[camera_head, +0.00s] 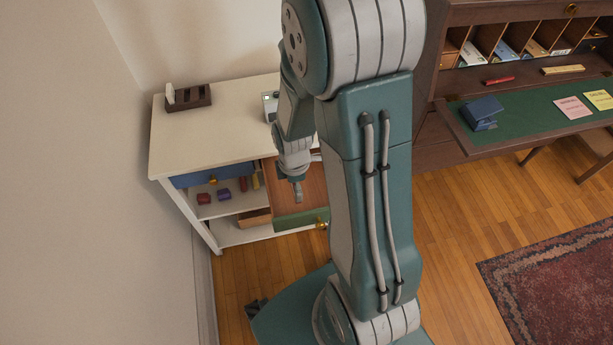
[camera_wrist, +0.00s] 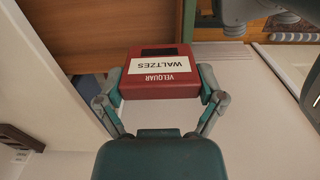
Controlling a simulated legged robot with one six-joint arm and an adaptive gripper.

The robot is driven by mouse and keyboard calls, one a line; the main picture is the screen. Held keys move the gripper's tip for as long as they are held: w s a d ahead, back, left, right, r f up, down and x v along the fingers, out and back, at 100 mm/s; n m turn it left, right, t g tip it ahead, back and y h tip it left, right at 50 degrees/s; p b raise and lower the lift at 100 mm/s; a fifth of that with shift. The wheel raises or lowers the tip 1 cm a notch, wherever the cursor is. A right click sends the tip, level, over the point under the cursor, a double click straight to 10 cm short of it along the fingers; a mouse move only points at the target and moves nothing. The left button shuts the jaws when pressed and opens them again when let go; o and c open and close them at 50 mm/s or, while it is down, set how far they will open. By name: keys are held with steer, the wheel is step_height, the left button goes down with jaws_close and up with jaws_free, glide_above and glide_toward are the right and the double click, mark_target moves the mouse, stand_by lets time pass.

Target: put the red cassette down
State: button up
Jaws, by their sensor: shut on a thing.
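A red cassette (camera_wrist: 160,87) with a white label, upside down in the wrist view and reading "WALTZES", sits between the two fingers of my gripper (camera_wrist: 161,92). The fingers are shut on its two sides. In the head view my gripper (camera_head: 297,190) is over the open drawer (camera_head: 285,178) with a green front, at the white cabinet (camera_head: 215,128). The cassette cannot be made out there. Whether it touches anything below is unclear.
A dark slotted rack (camera_head: 188,98) stands on the cabinet top, much of which is bare. Small red (camera_head: 204,198) and purple (camera_head: 224,195) items lie on the shelf. A desk (camera_head: 455,118) stands at right.

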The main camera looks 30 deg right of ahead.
steer(key=w+d+f, duration=0.7)
steer(key=shift+f, duration=0.3)
steer(key=shift+w+d+f, duration=0.15)
steer(key=shift+f, duration=1.7)
steer(key=o, duration=0.9)
steer(key=shift+c, duration=0.2)
